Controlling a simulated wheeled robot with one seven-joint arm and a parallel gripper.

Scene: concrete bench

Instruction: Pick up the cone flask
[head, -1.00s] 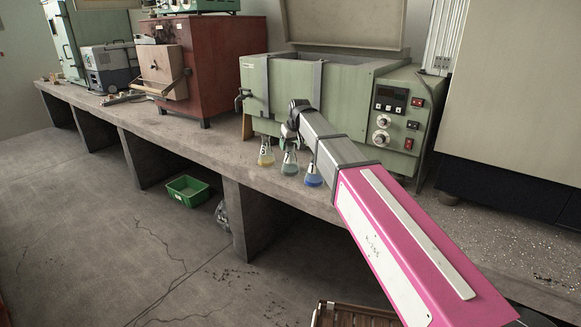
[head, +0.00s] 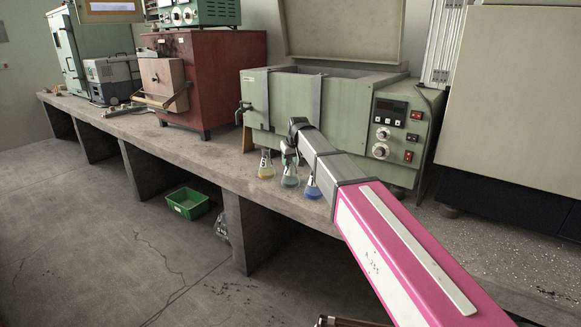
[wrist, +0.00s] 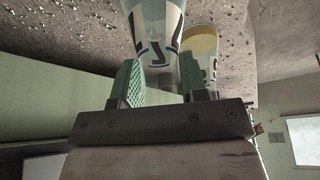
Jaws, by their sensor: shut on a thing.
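Three cone flasks stand in a row near the front edge of the bench. In the head view the left one (head: 265,166) holds yellow liquid, the middle one (head: 290,178) looks grey-green, and the right one (head: 312,188) is blue. My gripper (head: 289,156) is at the neck of the middle flask, reaching down from above. In the wrist view its green fingers (wrist: 158,64) stand on either side of that flask (wrist: 154,28), shut on it. The yellow flask (wrist: 203,45) shows just beside the right finger. The held flask's neck is partly hidden, and I see no clear gap beneath its base.
A green bath (head: 285,100) with a control panel stands close behind the flasks. A red-brown oven (head: 215,80) is further left on the concrete bench (head: 190,152). A green crate (head: 188,203) lies on the floor below. Bench top left of the flasks is clear.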

